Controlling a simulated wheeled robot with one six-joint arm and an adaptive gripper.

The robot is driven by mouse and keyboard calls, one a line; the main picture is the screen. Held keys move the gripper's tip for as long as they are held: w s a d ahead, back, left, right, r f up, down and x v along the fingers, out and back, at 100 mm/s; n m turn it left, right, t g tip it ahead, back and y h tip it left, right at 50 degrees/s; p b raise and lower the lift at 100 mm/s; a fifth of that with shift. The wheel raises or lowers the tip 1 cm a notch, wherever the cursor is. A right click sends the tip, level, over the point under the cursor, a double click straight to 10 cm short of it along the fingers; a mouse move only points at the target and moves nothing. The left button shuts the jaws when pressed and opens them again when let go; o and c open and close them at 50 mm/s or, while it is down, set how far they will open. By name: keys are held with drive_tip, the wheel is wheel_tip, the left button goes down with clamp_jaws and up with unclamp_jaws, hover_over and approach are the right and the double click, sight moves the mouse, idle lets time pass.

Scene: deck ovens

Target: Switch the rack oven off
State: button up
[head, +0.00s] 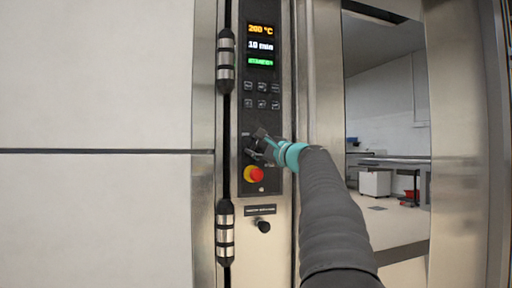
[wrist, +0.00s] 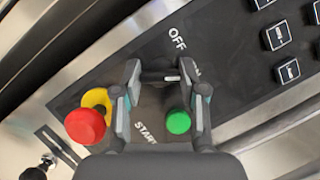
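The rack oven's control panel (head: 262,100) is a dark upright strip with a lit display (head: 260,46) reading about 200 °C and 10 min, with a green line below. In the wrist view a black rotary switch (wrist: 158,76) with a white mark at its right end lies between the fingertips of my gripper (wrist: 160,68). The "OFF" label (wrist: 177,38) is above it; a second label to its right is partly hidden by a finger. My gripper (head: 258,146) is at the panel's lower part in the head view. Whether the fingers touch the switch is unclear.
A red stop button (wrist: 84,126) on a yellow collar sits left of the fingers; a green button (wrist: 178,122) marked START is below the switch. Small keys (head: 262,96) are above. A black knob (head: 263,226) is lower down. The glass door (head: 385,130) is right of the panel.

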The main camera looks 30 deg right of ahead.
drive_tip(key=shift+n, duration=0.3)
drive_tip(key=n+g+p, duration=0.1)
drive_tip(key=n+p, duration=0.1)
drive_tip(key=shift+r+n, duration=0.2)
drive_tip(key=shift+n, duration=0.2)
drive_tip(key=n+g+p, duration=0.1)
drive_tip(key=n, duration=0.1)
drive_tip(key=shift+n+y, duration=0.3)
drive_tip(key=n+g+p, duration=0.1)
drive_tip(key=n+p, duration=0.1)
drive_tip(key=n, duration=0.1)
drive_tip(key=shift+n+g+h+p, duration=0.4)
drive_tip(key=shift+n+g+p, duration=0.25)
drive_tip(key=shift+n, duration=0.35)
drive_tip(key=o, duration=1.1)
drive_tip(key=shift+o, duration=0.2)
